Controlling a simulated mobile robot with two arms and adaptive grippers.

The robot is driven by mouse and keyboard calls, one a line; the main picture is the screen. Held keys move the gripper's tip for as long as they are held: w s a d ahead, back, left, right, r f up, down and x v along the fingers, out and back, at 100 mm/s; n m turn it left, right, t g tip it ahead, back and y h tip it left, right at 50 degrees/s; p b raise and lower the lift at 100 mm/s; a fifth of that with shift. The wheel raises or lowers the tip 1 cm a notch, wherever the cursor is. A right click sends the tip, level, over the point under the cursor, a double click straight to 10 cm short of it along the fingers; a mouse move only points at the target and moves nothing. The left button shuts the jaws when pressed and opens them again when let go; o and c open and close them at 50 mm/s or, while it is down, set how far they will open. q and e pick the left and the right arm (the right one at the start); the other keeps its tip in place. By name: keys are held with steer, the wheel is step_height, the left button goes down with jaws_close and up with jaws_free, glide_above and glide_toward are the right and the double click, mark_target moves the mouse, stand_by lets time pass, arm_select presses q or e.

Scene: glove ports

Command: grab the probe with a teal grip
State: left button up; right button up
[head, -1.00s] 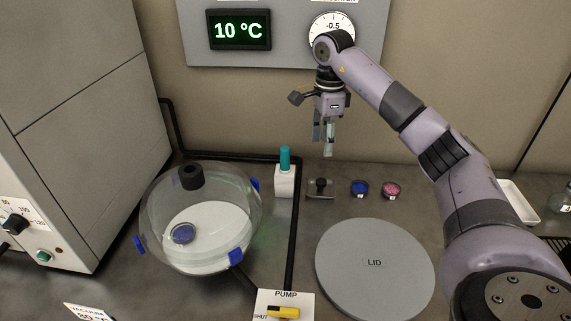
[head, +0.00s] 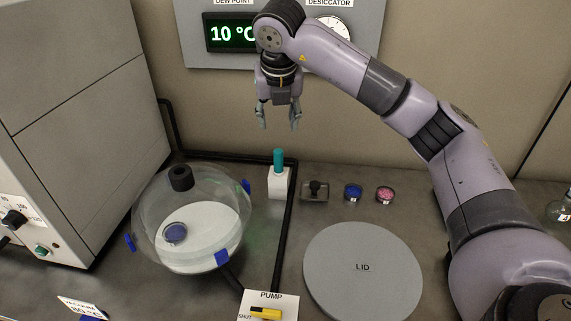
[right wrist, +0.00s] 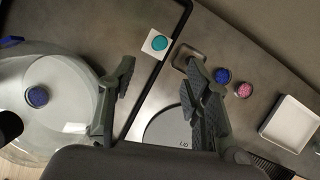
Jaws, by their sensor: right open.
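The probe with the teal grip (head: 278,160) stands upright in a white block holder (head: 278,184) behind the glass desiccator. In the right wrist view, the teal grip (right wrist: 159,43) is seen from above as a round top, between and beyond the fingers. My right gripper (head: 279,122) is open and empty, above the probe and apart from it. The right wrist view shows its two spread fingers (right wrist: 160,98). My left gripper is not in view.
A glass desiccator (head: 150,215) stands left of the probe, with a black hose (head: 283,235) on the right. A pump panel (head: 285,306) is in front.

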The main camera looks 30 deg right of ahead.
mark_target(276, 150)
steer(key=shift+m, duration=0.3)
steer(key=p+x, duration=0.1)
steer(key=x, duration=1)
steer(key=shift+w+f+p, duration=0.25)
steer(key=shift+f+p, duration=0.1)
steer(key=p+x, duration=0.1)
steer(key=x, duration=0.4)
steer(key=shift+s+d, duration=0.15)
steer(key=shift+s, duration=0.05)
steer(key=shift+w+f, duration=0.1)
steer(key=shift+f, duration=0.2)
steer(key=shift+c, duration=0.2)
jaws_close()
steer(key=shift+r, duration=0.1)
